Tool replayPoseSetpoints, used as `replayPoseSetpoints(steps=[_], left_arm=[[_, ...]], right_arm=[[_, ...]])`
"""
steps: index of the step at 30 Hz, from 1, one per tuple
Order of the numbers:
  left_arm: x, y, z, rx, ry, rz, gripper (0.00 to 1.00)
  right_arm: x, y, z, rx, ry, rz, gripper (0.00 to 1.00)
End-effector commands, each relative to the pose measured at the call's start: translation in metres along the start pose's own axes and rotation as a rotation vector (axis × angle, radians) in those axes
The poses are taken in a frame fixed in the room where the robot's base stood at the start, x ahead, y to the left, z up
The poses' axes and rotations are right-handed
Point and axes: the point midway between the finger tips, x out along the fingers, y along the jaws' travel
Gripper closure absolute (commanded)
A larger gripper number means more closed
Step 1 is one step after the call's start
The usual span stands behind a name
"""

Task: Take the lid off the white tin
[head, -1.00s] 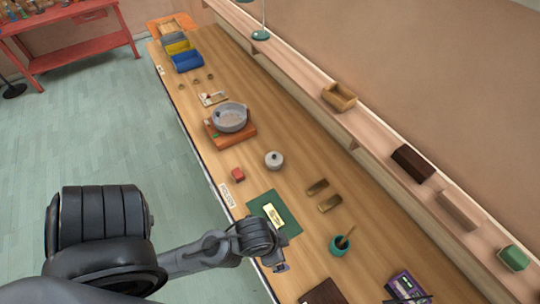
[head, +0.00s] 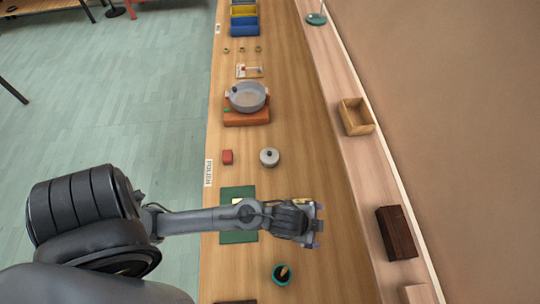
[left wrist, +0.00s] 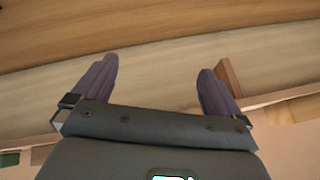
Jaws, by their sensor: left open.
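The white tin (head: 269,161) is a small, round, pale tin standing upright on the wooden bench, with its lid (head: 269,153) on and a dark knob on top. My left gripper (head: 319,226) is in front of the tin and to its right in the head view, apart from it. Its two dark fingers (left wrist: 157,78) are spread with nothing between them in the left wrist view. The tin is not visible in the left wrist view. My right gripper is not in view.
My left arm covers part of a green mat (head: 238,237). A teal cup (head: 281,274) stands nearer. A shelf with an open wooden box (head: 356,116) runs along the right.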

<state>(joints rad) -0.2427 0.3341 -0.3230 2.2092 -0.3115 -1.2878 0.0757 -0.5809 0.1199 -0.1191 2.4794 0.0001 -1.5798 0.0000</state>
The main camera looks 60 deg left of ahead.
Motion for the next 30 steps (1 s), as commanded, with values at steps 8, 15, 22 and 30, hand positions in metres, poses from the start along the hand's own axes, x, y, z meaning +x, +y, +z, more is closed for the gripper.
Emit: replayPoseSetpoints(steps=[8, 15, 22, 30], left_arm=[[0.086, -0.011, -0.015, 0.407, 0.088, 0.026, 0.0], [0.16, -0.093, 0.047, 0.741, -0.022, 0.138, 0.0], [0.15, -0.225, 0.149, 0.745, -0.253, 0.279, 0.0], [0.089, -0.307, 0.227, 0.558, -0.395, 0.381, 0.0]], right_arm=[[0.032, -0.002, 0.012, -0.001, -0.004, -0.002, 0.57], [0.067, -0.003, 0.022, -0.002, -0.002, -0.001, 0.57], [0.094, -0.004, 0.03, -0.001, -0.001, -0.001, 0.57], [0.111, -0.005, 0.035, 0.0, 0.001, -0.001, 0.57]])
